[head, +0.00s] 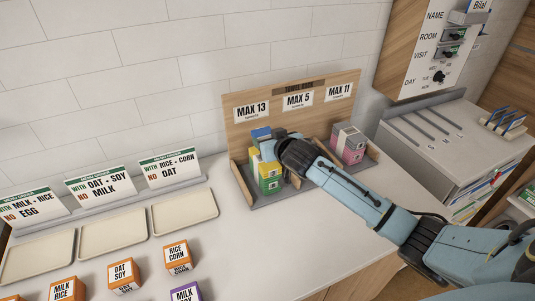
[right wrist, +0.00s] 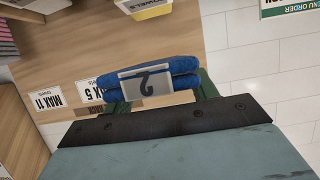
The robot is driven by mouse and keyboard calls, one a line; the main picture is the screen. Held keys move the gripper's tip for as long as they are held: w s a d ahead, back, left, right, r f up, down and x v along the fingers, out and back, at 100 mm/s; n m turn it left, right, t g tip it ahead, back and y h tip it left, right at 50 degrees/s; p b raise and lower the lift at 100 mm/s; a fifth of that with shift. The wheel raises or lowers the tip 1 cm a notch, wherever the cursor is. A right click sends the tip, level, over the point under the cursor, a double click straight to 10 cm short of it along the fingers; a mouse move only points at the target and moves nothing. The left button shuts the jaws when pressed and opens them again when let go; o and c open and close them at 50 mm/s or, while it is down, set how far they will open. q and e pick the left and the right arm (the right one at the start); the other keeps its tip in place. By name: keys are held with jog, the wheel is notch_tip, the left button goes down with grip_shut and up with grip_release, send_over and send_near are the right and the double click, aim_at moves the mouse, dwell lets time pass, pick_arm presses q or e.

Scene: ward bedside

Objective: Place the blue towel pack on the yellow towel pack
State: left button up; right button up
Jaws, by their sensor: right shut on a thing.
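My right gripper (head: 272,140) is at the left bay of the towel rack and is shut on the blue towel pack (head: 261,134). In the right wrist view the blue pack (right wrist: 155,79), with a label reading 2, sits between the green fingers (right wrist: 160,95). The yellow towel pack (head: 268,167) is on a green pack (head: 270,185) in the left bay, below the blue pack. In the right wrist view a gap shows between the blue pack and the yellow pack (right wrist: 150,9). My left gripper is not in view.
The wooden towel rack (head: 235,105) carries MAX 13, MAX 5 and MAX 11 labels. Its right bay holds a stack of pink and grey packs (head: 348,146). Trays (head: 183,212) and orange boxes (head: 124,275) are on the counter to the left. A grey cabinet (head: 425,150) is at right.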

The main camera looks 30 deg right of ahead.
aim_at(269, 164)
notch_tip(269, 164, down, 6)
jog(key=shift+r, duration=0.1)
jog(key=shift+f, duration=0.45)
jog(key=shift+f+b, duration=0.2)
jog(key=shift+b, duration=0.1)
jog(key=o, duration=1)
jog(key=shift+r, duration=0.1)
